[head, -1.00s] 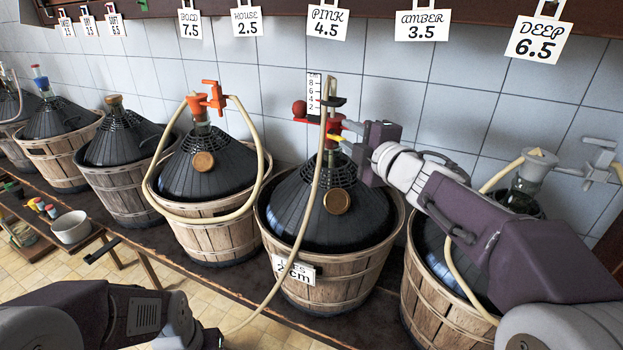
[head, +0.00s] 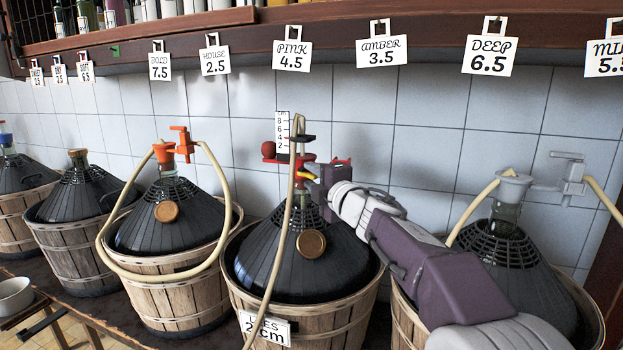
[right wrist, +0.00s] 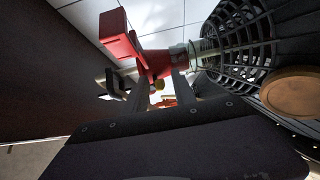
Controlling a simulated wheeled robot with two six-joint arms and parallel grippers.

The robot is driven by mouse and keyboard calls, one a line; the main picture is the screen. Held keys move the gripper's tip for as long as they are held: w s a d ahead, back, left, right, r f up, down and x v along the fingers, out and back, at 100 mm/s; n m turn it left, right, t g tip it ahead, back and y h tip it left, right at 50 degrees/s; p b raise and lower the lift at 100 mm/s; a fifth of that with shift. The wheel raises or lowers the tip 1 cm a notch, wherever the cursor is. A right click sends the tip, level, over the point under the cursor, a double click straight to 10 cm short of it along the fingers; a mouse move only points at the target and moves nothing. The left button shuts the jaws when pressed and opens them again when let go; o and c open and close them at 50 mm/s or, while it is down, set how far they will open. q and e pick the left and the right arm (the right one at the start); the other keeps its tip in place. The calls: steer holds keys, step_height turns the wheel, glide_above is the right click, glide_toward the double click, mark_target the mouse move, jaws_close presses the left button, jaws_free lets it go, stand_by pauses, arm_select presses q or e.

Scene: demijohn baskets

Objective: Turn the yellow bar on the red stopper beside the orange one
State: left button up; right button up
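The red stopper (head: 308,158) sits in the neck of the middle demijohn, right of the orange stopper (head: 164,152). In the right wrist view the red stopper (right wrist: 150,62) is close in front of my fingers. The yellow bar (head: 304,174) shows as a small bit at the stopper's lower side, partly hidden by my gripper. In the wrist view its rounded yellow end (right wrist: 158,85) lies between the two fingers. My right gripper (head: 318,184) is at the stopper, its fingers apart on either side of the bar; contact is unclear. My left gripper is out of view.
A pale hose (head: 278,240) hangs from the red stopper down the demijohn's front. A red ball (head: 268,149) and a white scale (head: 282,132) stand beside the stopper. A grey stopper (head: 512,187) with a tap is at right. Price tags hang above.

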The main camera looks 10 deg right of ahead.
steer(key=shift+w+a, duration=0.1)
steer(key=shift+w, duration=0.2)
jaws_close()
